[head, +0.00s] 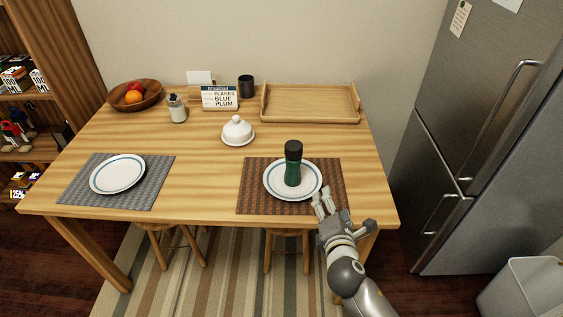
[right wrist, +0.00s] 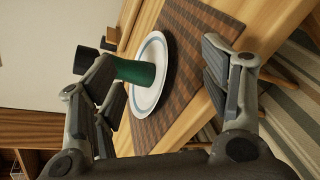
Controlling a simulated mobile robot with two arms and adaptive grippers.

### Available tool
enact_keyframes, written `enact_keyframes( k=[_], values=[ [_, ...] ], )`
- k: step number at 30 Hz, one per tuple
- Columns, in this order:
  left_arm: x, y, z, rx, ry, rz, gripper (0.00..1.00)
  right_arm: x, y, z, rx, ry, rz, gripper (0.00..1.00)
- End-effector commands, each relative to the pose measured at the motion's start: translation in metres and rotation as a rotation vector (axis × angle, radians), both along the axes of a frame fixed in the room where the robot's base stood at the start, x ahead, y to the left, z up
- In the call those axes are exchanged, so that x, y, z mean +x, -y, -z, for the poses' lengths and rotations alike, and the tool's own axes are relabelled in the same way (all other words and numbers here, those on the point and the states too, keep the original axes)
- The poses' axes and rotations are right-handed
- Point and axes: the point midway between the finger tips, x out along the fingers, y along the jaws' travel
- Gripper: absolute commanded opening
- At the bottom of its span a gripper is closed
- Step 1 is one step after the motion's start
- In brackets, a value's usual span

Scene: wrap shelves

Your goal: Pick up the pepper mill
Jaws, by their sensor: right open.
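The pepper mill (head: 293,164), dark green with a black top, stands upright on the white blue-ringed plate (head: 272,191) on the brown placemat (head: 247,203). In the right wrist view the mill (right wrist: 136,71) appears sideways, its upper part partly hidden by the left-hand finger. My right gripper (head: 344,211) is open and empty at the front right of the plate, near the placemat's corner. It is apart from the mill. In the right wrist view, the fingers are spread wide. My left gripper is not in view.
A butter dish with a white lid (head: 237,130) stands behind the plate. A wooden tray (head: 310,120), a breakfast sign (head: 219,97), a black cup (head: 246,85), a jar (head: 177,109) and a fruit bowl (head: 150,101) line the back. Another plate (head: 118,174) is left.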

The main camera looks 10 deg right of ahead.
Motion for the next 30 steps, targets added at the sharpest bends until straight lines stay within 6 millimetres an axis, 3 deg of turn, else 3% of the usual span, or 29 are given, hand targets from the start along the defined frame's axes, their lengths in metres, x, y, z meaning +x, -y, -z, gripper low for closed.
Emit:
enact_keyframes(
  k=[1,9,15,20,30],
  values=[
    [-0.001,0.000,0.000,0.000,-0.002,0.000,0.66,0.003,0.000,-0.013,-0.049,0.020,-0.013,0.70],
    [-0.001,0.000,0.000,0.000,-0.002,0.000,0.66,0.044,-0.027,-0.033,-0.557,0.090,-0.233,0.70],
    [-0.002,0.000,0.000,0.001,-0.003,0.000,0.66,0.063,-0.048,-0.042,-0.878,0.132,-0.352,0.70],
    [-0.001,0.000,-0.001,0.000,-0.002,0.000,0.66,0.076,-0.053,-0.044,-0.956,0.142,-0.378,0.70],
    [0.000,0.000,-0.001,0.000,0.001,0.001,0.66,0.119,-0.052,-0.043,-0.952,0.141,-0.377,0.70]
  ],
)
